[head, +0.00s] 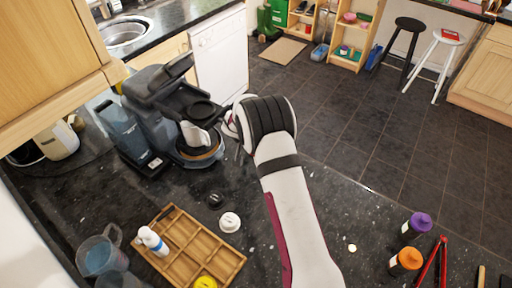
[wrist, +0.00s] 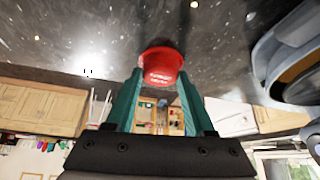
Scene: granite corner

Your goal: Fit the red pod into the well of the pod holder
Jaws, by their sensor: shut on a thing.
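My gripper (wrist: 160,84) is shut on the red pod (wrist: 160,60), held between its two teal fingers in the wrist view. The pod has a wide rim, a tapering body and white lettering. In the head view my arm hides the fingers and the pod. The dark blue-grey pod machine (head: 150,90) stands left of my wrist. A black round part (head: 205,111) sits at its front, perhaps the pod holder; I cannot make out a well. The machine also shows at the right of the wrist view (wrist: 266,60), apart from the pod.
A wooden compartment tray (head: 222,258) holds a white bottle (head: 152,240) and a yellow item (head: 206,282). A black round piece (head: 215,200) and a white one (head: 230,222) lie beside it. Clear jugs (head: 98,256) stand left; purple (head: 417,224) and orange-topped bottles (head: 406,261) stand right.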

